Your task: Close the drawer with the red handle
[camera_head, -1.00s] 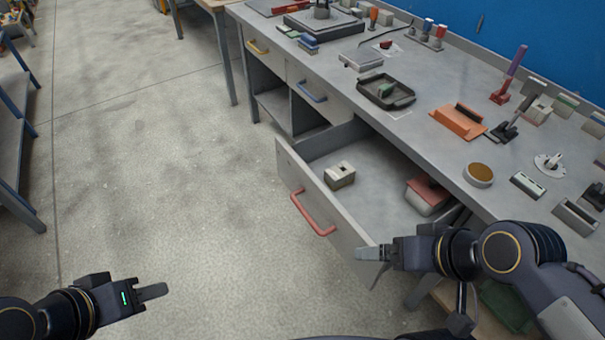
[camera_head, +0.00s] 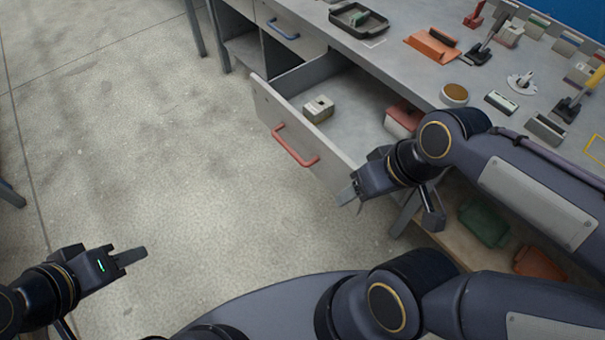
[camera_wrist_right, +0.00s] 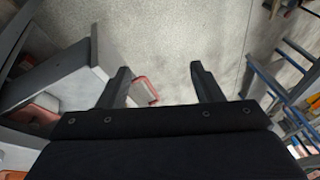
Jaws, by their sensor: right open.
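The drawer with the red handle stands pulled out of the grey workbench; its front panel (camera_head: 330,161) faces the floor side. The red handle (camera_head: 295,146) is on that panel, and also shows in the right wrist view (camera_wrist_right: 147,91). My right gripper (camera_head: 348,196) is open and empty by the panel's right end, to the right of the handle; contact is unclear. In the wrist view its fingers (camera_wrist_right: 163,84) are spread, with the handle visible beyond the gap. My left gripper (camera_head: 132,256) is over the floor at lower left, away from the drawer; its jaw gap cannot be made out.
A beige block (camera_head: 318,109) and a red-topped box (camera_head: 403,118) lie in the drawer. A closed drawer with a blue handle (camera_head: 283,29) is beside it. Green and orange bins (camera_head: 485,223) sit on the lower shelf. The floor before the drawer is clear.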

